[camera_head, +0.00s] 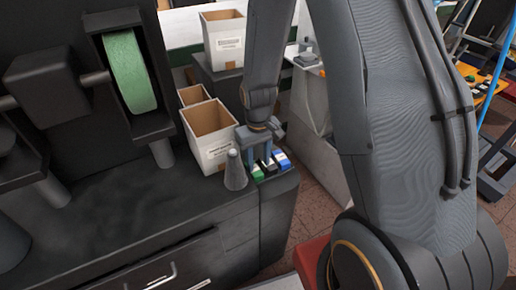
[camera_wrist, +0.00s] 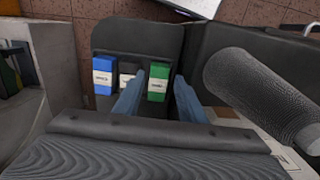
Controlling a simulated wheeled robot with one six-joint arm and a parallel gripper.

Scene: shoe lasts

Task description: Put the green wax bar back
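The green wax bar (camera_wrist: 158,78) has a white label and sits in the dark holder (camera_wrist: 140,35), at the right end of a row. It also shows in the head view (camera_head: 256,173). A black bar (camera_wrist: 127,72) is beside it, and a blue bar (camera_wrist: 103,76) is at the left end. My gripper (camera_wrist: 158,100) is over the holder, its two blue-grey fingers apart, one on each side of the green bar. Narrow gaps show between the fingers and the bar. The left finger partly covers the black bar. In the head view my gripper (camera_head: 261,155) points down at the row.
A grey cone (camera_head: 235,170) stands close beside the holder; it is large at the right in the wrist view (camera_wrist: 262,92). An open cardboard box (camera_head: 211,135) is behind it. A machine with a green wheel (camera_head: 130,72) is at the left.

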